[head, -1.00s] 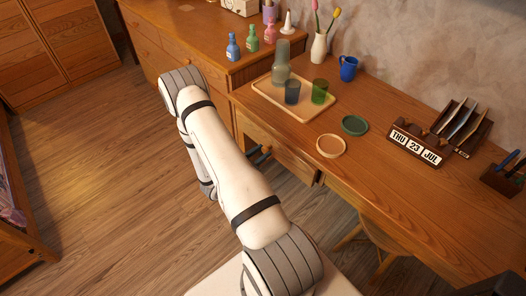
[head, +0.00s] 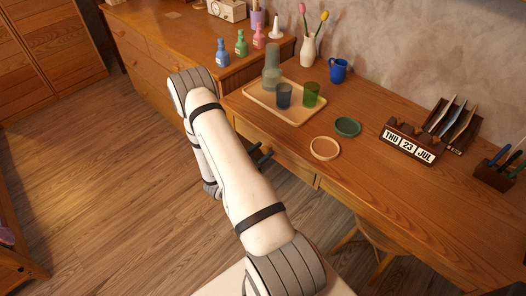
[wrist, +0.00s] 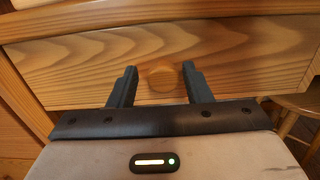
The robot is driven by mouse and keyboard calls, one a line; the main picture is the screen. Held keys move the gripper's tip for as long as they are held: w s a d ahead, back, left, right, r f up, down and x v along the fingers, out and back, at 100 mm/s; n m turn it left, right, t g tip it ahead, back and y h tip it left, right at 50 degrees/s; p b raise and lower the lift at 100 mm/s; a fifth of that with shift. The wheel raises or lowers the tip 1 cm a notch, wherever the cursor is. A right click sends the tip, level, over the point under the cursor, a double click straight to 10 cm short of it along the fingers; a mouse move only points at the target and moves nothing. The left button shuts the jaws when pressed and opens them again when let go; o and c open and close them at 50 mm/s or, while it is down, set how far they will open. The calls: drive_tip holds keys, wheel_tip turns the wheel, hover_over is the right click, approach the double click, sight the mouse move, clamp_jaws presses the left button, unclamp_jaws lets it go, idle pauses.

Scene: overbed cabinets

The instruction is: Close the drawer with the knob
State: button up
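The wooden drawer (head: 293,166) sits under the desk top. In the head view its front looks about level with the desk's front edge; any small gap is too fine to tell. In the wrist view the drawer front (wrist: 75,62) fills the upper half, and its round wooden knob (wrist: 163,77) is between the two dark fingers of my gripper (wrist: 162,82). The fingers are apart, one on each side of the knob, with visible space beside it. In the head view my gripper (head: 261,155) is partly hidden behind my arm, and the knob is hidden.
On the desk (head: 375,175) are a wooden tray (head: 258,107) with a carafe and cups, two round dishes, a blue mug (head: 339,70) and a calendar block (head: 408,146). A stool (head: 365,235) stands under the desk at right. The floor at left is clear.

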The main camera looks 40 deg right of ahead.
drive_tip(key=shift+o, duration=0.5)
drive_tip(key=shift+a, duration=0.1)
drive_tip(key=shift+s+a, duration=0.1)
drive_tip(key=s+a, duration=0.1)
drive_tip(key=a, duration=0.6)
drive_tip(key=shift+a, duration=0.25)
